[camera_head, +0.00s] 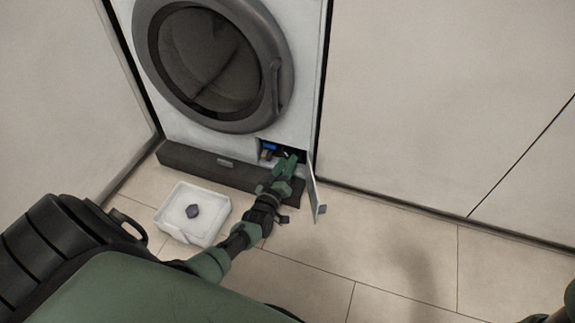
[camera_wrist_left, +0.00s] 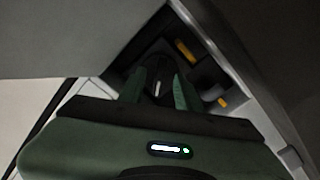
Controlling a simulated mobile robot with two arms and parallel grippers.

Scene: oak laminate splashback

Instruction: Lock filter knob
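The washing machine (camera_head: 300,60) has a small service opening at its lower right, with its flap (camera_head: 314,190) swung open to the right. My left gripper (camera_head: 287,162) reaches into this opening. In the left wrist view, the dark filter knob (camera_wrist_left: 159,76) carries a pale line and sits between the two green fingers of my left gripper (camera_wrist_left: 157,92). The fingers stand apart, one on each side of the knob, with dark gaps showing. In the head view the gripper mostly hides the knob. My right gripper is not in view.
A white tray (camera_head: 168,214) with a dark lump (camera_head: 193,211) in it sits on the tiled floor. A blue part (camera_head: 269,147) and a yellow part (camera_wrist_left: 186,51) lie inside the opening beside the knob. A dark plinth (camera_head: 195,166) runs below the machine. Floor at right is clear.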

